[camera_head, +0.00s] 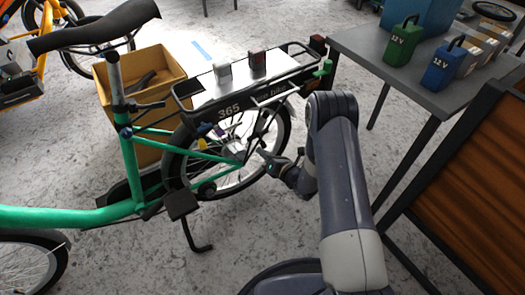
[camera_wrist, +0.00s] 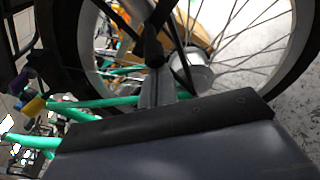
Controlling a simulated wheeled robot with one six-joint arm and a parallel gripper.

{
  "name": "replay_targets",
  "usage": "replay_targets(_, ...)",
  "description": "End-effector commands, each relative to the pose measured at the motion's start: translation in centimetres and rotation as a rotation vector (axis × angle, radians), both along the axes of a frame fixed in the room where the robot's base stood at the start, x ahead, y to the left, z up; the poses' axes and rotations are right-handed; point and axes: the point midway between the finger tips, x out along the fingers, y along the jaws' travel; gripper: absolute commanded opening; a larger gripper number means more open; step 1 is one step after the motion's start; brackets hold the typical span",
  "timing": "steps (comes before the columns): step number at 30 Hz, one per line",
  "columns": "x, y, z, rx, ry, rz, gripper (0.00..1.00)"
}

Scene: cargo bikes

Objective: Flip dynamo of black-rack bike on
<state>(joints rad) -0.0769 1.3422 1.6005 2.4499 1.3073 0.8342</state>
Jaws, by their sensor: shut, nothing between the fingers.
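The black-rack bike has a green frame (camera_head: 125,160) and a black rear rack (camera_head: 290,78) marked 365. It stands on the left and centre of the head view. My gripper (camera_head: 264,153) is shut and empty beside the rear wheel (camera_head: 283,118), close to the hub area. In the wrist view the spokes and the silver hub (camera_wrist: 195,78) of the rear wheel lie just beyond my gripper (camera_wrist: 155,60). I cannot clearly make out the dynamo or its position. I cannot tell whether my fingertips touch any part of the bike.
A grey table (camera_head: 370,50) at the upper right bears green and blue 12 V batteries (camera_head: 439,67). A wooden panel (camera_head: 475,165) stands at the right. A cardboard box (camera_head: 155,62) is behind the bike, and an orange bike (camera_head: 20,35) is at the far left. Two small blocks (camera_head: 257,62) sit on the rack.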

Motion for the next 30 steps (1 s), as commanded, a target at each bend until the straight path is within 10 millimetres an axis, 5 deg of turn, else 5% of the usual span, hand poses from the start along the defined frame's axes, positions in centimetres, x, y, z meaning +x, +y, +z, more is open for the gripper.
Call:
replay_targets(1,0.1,-0.3,1.3,-0.023,0.026,0.016,0.0)
replay_targets(12,0.1,-1.9,3.3,-0.098,0.133,0.074,0.0)
replay_targets(30,0.2,-2.5,2.4,-0.096,0.129,0.072,0.0)
